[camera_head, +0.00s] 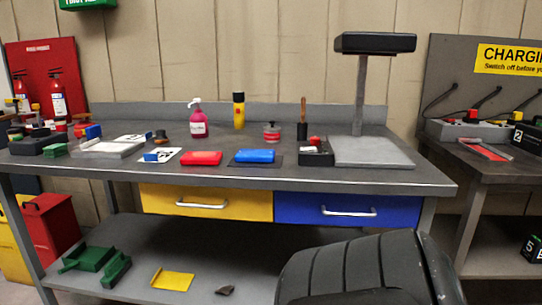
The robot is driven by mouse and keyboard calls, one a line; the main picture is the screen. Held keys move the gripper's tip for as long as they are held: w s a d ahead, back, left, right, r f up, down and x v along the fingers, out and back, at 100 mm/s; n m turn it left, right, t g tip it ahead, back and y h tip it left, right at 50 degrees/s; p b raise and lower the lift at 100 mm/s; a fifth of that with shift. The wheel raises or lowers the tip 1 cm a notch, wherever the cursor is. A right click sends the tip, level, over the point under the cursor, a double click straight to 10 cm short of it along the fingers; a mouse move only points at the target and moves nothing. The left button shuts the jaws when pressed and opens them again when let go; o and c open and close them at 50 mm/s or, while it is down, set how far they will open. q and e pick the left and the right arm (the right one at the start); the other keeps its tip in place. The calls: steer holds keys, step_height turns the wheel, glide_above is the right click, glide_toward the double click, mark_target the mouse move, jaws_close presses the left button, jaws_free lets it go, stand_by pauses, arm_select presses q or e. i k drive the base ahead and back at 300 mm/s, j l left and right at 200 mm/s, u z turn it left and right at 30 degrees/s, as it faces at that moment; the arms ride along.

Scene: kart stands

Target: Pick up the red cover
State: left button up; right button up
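A flat red piece (202,158), which looks like the red cover, lies near the front edge of the grey workbench (120,170), left of its middle. A similar blue piece (254,156) lies just to its right on a dark mat. Nothing covers the red piece from this view. Neither of my grippers is in view.
Behind stand a pink pump bottle (198,120) and a yellow-black can (239,110). A black box (316,153) and a post-mounted display (375,43) stand to the right. Yellow and blue drawers (205,203) are shut below. A large black ribbed shape fills the lower right foreground.

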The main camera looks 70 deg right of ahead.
mark_target(211, 158)
steer(key=z, duration=1.95)
